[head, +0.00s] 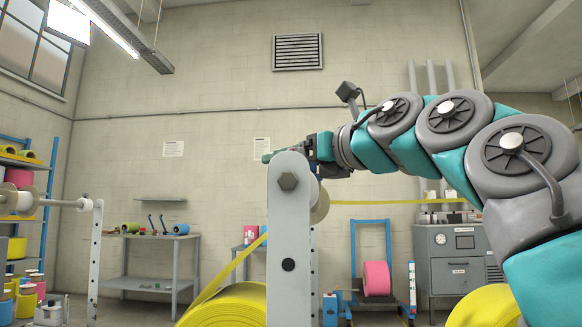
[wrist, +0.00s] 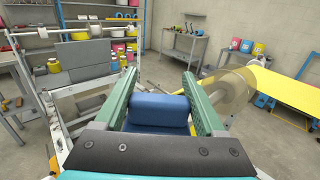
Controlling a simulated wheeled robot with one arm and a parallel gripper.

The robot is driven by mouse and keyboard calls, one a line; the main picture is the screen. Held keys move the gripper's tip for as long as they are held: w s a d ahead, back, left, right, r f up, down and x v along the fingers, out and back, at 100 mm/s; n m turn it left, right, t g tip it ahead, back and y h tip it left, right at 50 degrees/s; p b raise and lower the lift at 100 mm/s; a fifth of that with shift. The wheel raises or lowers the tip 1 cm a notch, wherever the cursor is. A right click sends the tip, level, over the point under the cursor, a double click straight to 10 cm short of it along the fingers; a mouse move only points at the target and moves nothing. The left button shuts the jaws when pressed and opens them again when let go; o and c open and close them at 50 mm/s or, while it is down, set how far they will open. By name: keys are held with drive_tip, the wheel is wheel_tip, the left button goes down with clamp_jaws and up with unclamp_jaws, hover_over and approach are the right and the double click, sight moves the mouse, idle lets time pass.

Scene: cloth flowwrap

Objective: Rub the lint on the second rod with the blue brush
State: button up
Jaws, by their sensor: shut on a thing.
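My gripper (wrist: 160,82) has green fingers, shut on the blue brush (wrist: 160,108), which shows as a blue block between them in the wrist view. In the head view my gripper (head: 290,152) is at the top of a pale grey post (head: 289,225), which partly hides it; the brush cannot be made out clearly there. A pale roller (head: 320,202) shows behind the post, with a yellow band (head: 390,202) running right from its height. In the wrist view a rod with a translucent tan disc (wrist: 228,92) lies just right of the fingers. I cannot tell which rod is second. No lint can be made out.
A big yellow roll (head: 228,308) sits low beside the post, with a yellow strip rising from it. Another rod (head: 62,203) on a perforated post stands at the left. A workbench (head: 152,262) and a pink reel (head: 377,278) are farther back.

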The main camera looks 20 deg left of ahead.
drive_tip(key=shift+s+d+r, duration=0.15)
drive_tip(key=shift+s, duration=0.45)
drive_tip(key=shift+s+d+r, duration=0.1)
drive_tip(key=shift+s, duration=0.55)
drive_tip(key=shift+s+d+r, duration=0.15)
drive_tip(key=shift+s, duration=0.45)
drive_tip(key=w+a+f+p, duration=0.1)
drive_tip(key=w+p, duration=0.4)
drive_tip(key=w, duration=0.5)
drive_tip(key=shift+a, duration=0.7)
drive_tip(key=shift+f, duration=0.15)
wheel_tip(320, 180, up, 6)
drive_tip(key=p, duration=0.6)
